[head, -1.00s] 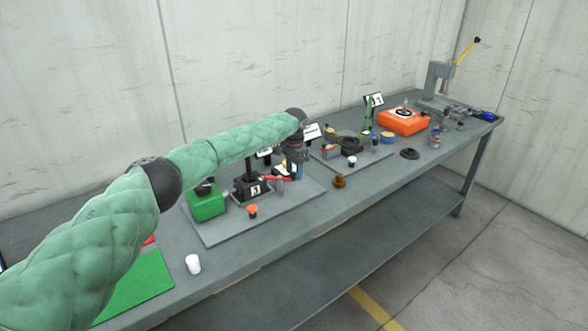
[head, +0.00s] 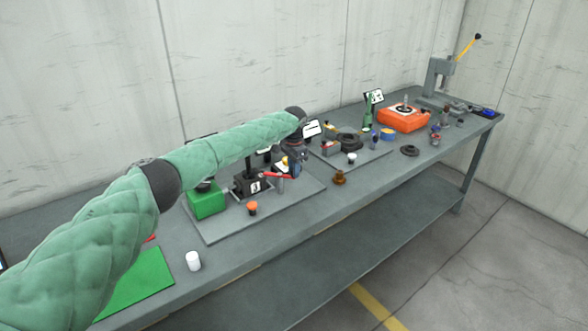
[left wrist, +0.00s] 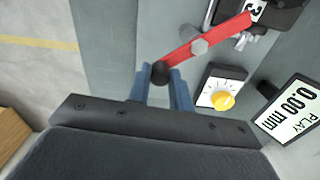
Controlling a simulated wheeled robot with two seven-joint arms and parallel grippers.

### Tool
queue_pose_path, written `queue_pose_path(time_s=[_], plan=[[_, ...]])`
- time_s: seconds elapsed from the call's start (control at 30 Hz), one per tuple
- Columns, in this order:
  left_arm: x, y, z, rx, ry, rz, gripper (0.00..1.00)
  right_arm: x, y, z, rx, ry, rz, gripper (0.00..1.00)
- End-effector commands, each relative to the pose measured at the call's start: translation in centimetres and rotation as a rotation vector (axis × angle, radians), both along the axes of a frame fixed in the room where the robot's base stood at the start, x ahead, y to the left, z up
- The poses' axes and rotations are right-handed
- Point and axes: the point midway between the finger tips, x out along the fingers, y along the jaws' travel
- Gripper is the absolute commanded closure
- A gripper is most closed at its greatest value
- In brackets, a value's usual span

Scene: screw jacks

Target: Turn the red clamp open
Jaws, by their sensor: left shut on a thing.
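The red clamp (left wrist: 208,38) is a flat red lever in the left wrist view. A grey bolt head sits on its middle and a black knob (left wrist: 160,73) on its near end. The lever's far end reaches the black jack base marked 3 (left wrist: 268,12). My left gripper (left wrist: 161,82) is shut on the clamp's knob end, with a blue finger on each side of it. In the head view the red clamp (head: 276,175) shows beside the jack base, and my left gripper (head: 296,169) is at its right end. My right gripper is not in view.
A dial box with a yellow knob (left wrist: 222,100) and a "PLAY 0.00 mm" display (left wrist: 291,110) stand close to the gripper. A green block (head: 207,202) and an orange-topped piece (head: 252,208) share the grey plate (head: 222,230). A brown piece (head: 339,178) stands to the right.

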Motion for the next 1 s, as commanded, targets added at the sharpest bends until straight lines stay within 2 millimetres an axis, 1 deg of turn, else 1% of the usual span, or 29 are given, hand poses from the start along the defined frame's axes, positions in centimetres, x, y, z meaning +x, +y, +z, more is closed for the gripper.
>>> queue_pose_path(time_s=[0.17, 0.3, 0.67, 1.0], plan=[[-0.6, 0.2, -0.1, -0.002, 0.0, -0.113, 1.0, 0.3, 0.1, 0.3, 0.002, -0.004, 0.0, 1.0], [-1.2, 0.5, -0.1, -0.003, 0.0, -0.236, 1.0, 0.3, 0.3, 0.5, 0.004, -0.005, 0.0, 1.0], [-2.7, 1.6, 0.0, -0.002, -0.001, -0.58, 1.0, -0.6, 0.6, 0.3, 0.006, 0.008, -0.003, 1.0], [-3.7, 3.1, 0.0, -0.001, -0.001, -0.902, 1.0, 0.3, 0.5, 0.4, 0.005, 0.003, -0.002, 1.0]])
